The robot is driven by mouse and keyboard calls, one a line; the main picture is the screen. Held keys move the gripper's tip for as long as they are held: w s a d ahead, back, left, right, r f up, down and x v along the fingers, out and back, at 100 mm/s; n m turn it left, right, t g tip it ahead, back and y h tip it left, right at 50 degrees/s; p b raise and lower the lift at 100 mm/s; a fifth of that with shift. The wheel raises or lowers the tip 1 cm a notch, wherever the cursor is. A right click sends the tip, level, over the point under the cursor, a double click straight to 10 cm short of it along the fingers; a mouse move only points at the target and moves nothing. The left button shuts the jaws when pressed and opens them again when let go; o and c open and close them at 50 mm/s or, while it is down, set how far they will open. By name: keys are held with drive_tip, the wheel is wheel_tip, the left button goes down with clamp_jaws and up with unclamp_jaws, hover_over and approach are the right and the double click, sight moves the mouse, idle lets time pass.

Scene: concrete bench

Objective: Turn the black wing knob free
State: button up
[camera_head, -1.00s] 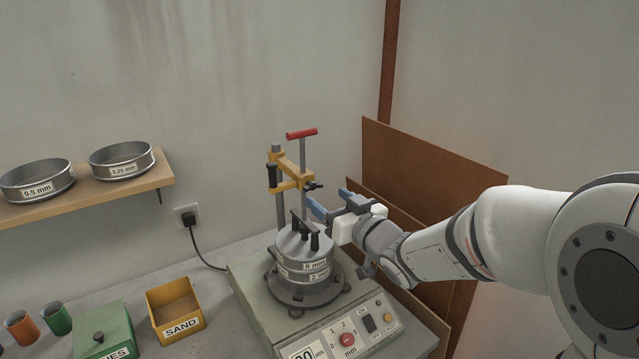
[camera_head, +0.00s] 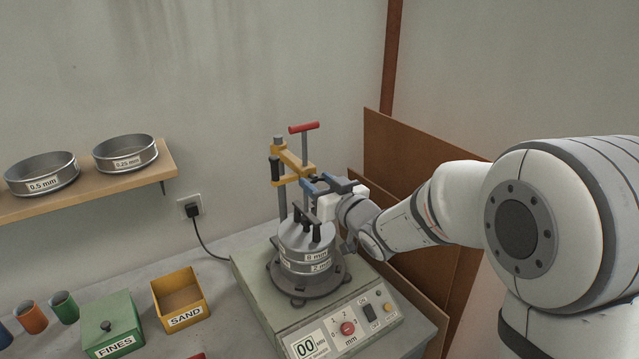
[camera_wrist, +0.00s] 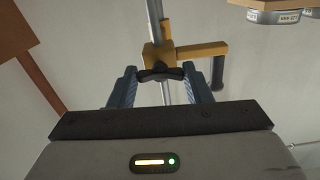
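The black wing knob (camera_wrist: 160,74) sits on the yellow clamp arm (camera_wrist: 200,49) at the steel post, seen in the wrist view.
A red T-handle (camera_head: 303,127) tops the rod just above my gripper. The sieve shaker (camera_head: 262,290) stands below. Brown boards (camera_head: 400,150) lean at the right, close to my arm. A yellow SAND box (camera_head: 180,300) and green FINES box (camera_head: 112,325) stand left.

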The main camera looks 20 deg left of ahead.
drive_tip(key=c, duration=0.5)
drive_tip(key=shift+f, duration=0.1)
drive_tip(key=shift+f+n+b, duration=0.1)
drive_tip(key=shift+n+b, duration=0.2)
drive_tip(key=shift+b, duration=1.05)
drive_tip(key=shift+r, duration=0.2)
drive_tip(key=o, duration=1)
